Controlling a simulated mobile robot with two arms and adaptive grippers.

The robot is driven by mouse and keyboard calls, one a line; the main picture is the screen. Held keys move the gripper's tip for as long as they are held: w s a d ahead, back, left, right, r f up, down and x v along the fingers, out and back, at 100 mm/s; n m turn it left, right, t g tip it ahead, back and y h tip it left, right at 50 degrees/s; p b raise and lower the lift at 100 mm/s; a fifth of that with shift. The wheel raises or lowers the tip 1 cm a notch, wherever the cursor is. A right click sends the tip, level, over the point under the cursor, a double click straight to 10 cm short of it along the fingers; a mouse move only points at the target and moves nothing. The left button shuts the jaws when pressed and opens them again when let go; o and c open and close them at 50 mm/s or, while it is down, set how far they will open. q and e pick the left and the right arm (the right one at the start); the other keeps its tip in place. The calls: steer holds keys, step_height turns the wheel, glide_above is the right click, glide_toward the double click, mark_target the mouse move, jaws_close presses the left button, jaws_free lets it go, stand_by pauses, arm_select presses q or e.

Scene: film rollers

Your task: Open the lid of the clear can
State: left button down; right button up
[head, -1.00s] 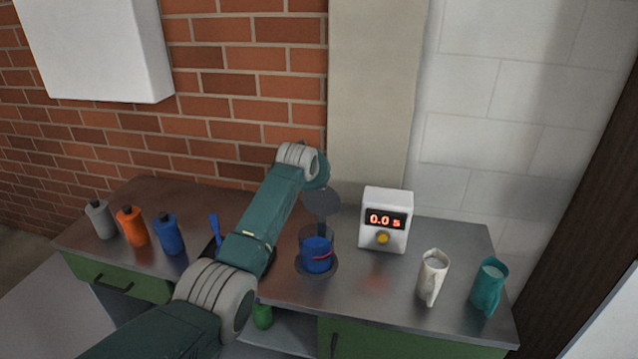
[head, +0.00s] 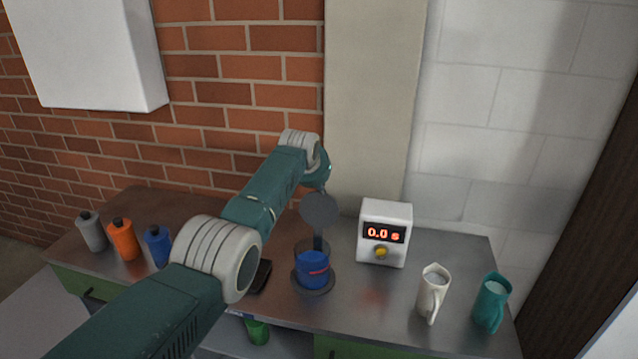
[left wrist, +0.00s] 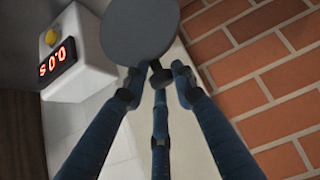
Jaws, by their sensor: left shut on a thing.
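The lid also shows large in the left wrist view (left wrist: 138,30). My left gripper (left wrist: 157,82) has its fingers closed around the small dark knob of the lid. In the head view the lid hides most of this gripper. My right gripper is not in view.
A white timer (head: 384,233) reading 0.0 s stands right of the can. A white jug (head: 433,292) and a teal jug (head: 490,302) stand further right. Grey, orange and blue bottles (head: 122,240) stand at the left. A brick wall is behind.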

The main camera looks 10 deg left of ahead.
arm_select(q)
steer(key=shift+f, duration=0.65)
steer(key=c, duration=1.5)
jaws_free()
steer(key=shift+w+f, duration=0.15)
steer(key=shift+w, duration=0.15)
steer(key=shift+a+r, duration=0.1)
steer(key=shift+r, duration=0.15)
